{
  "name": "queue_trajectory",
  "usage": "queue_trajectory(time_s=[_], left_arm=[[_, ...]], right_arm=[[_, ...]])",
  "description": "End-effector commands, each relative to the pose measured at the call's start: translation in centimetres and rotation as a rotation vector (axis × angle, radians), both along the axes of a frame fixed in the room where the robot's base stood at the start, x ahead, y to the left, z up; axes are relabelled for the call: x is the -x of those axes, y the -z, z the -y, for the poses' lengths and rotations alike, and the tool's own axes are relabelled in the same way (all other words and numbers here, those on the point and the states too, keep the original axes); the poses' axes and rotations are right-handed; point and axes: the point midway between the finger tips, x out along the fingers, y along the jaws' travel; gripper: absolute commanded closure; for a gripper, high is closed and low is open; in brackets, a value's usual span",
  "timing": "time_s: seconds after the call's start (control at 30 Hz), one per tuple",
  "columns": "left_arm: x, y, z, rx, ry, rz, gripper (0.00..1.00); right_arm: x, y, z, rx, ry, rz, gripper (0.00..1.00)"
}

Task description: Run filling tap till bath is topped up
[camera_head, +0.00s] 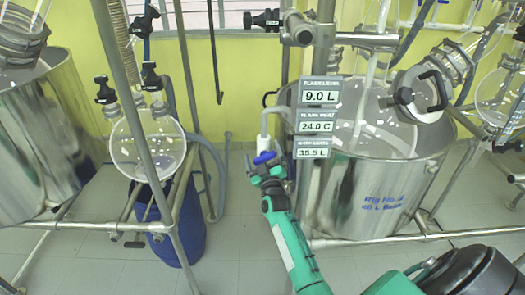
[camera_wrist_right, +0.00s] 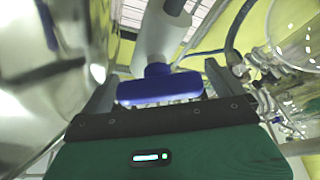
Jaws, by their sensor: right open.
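The filling tap has a blue handle (camera_head: 264,158) on a white pipe (camera_head: 264,135) at the left side of the large steel bath (camera_head: 365,195). A display above the bath reads 9.0 L, 24.0 C and 35.5 L (camera_head: 313,148). My right gripper (camera_head: 266,170) is at the tap with its jaws open. In the right wrist view the blue handle (camera_wrist_right: 160,86) lies between the two fingers of the gripper (camera_wrist_right: 158,95), with the white pipe (camera_wrist_right: 160,40) behind it. I cannot tell whether the fingers touch the handle. My left gripper is not in view.
A round glass flask (camera_head: 147,145) on a metal frame stands to the left, above a blue drum (camera_head: 178,225). Another steel vessel (camera_head: 40,140) is at the far left. Metal rails (camera_head: 380,240) run along the bath. Tiled floor (camera_head: 235,245) is clear between the rigs.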

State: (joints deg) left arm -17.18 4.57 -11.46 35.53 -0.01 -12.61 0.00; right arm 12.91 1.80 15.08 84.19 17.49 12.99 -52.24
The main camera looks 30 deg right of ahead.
Motion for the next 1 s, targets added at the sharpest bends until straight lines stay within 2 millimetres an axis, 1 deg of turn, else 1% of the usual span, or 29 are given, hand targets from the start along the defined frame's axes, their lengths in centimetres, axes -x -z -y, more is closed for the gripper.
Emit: queue_trajectory(time_s=[0.1, 0.37, 0.5, 0.6, 0.87, 1.0], left_arm=[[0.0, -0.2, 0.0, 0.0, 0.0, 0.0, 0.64], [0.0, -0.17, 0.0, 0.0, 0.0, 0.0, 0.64], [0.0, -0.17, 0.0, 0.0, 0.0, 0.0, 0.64], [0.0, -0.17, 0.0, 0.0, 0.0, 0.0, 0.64], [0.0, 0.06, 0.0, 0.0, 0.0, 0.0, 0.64], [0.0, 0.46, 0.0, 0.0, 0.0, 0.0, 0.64]], right_arm=[[-0.51, -0.2, 0.18, 0.001, 0.0, 0.0, 0.02], [-0.59, -0.17, 0.22, 0.0, 0.0, 0.0, 0.02], [-0.58, -0.17, 0.22, -0.001, 0.0, 0.0, 0.29], [-0.58, -0.18, 0.21, -0.001, 0.0, 0.0, 0.46], [-0.57, -0.11, 0.22, -0.025, 0.0, 0.014, 0.46], [-0.56, -0.07, 0.25, -0.079, 0.0, 0.046, 0.46]])
